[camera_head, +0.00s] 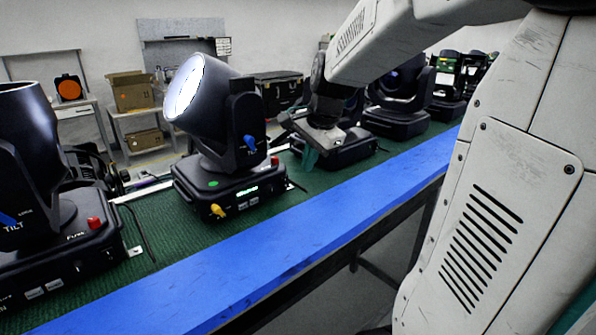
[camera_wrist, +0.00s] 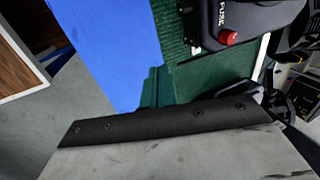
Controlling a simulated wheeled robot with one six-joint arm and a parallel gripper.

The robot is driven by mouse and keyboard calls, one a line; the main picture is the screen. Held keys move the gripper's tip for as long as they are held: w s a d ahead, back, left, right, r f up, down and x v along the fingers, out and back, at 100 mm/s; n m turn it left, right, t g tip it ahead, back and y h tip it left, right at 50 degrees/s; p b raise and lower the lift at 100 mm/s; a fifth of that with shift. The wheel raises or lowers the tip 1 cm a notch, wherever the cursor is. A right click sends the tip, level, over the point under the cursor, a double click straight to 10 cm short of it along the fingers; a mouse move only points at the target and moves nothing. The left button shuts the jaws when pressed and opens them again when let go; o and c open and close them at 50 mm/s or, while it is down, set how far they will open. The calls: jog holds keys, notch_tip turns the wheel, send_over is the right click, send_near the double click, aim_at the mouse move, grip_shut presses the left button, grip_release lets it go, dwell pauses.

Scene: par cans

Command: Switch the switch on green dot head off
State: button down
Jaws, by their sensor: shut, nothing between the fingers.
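The green dot head (camera_head: 212,110) is a black moving light on the green belt, with its round lens glowing white. A green dot (camera_head: 213,183) marks its base top. The base has a lit green display (camera_head: 247,191), a yellow lever-like part (camera_head: 217,210) on its front and a red fuse knob (camera_head: 275,160). I cannot tell for sure which part is the switch. My gripper (camera_head: 309,158) is shut and empty, right of this head and apart from it. In the wrist view, teal fingertips (camera_wrist: 152,88) show; a black base with a red fuse knob (camera_wrist: 229,38) is beyond.
Another black head (camera_head: 38,150) stands at the left, and several more stand in a row to the right, one close behind my gripper. A blue rail (camera_head: 290,245) runs along the belt's front edge. Shelves with cardboard boxes (camera_head: 130,90) stand behind.

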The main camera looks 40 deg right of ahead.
aim_at(285, 183)
jog(key=x, duration=0.8)
jog(key=shift+f, duration=0.4)
jog(key=shift+w+a+f, duration=0.1)
jog(key=shift+w+f, duration=0.05)
jog(key=shift+w, duration=0.45)
jog(key=shift+w+f, duration=0.15)
jog(key=shift+w, duration=0.5)
jog(key=shift+w+f, duration=0.1)
jog(key=shift+w, duration=0.75)
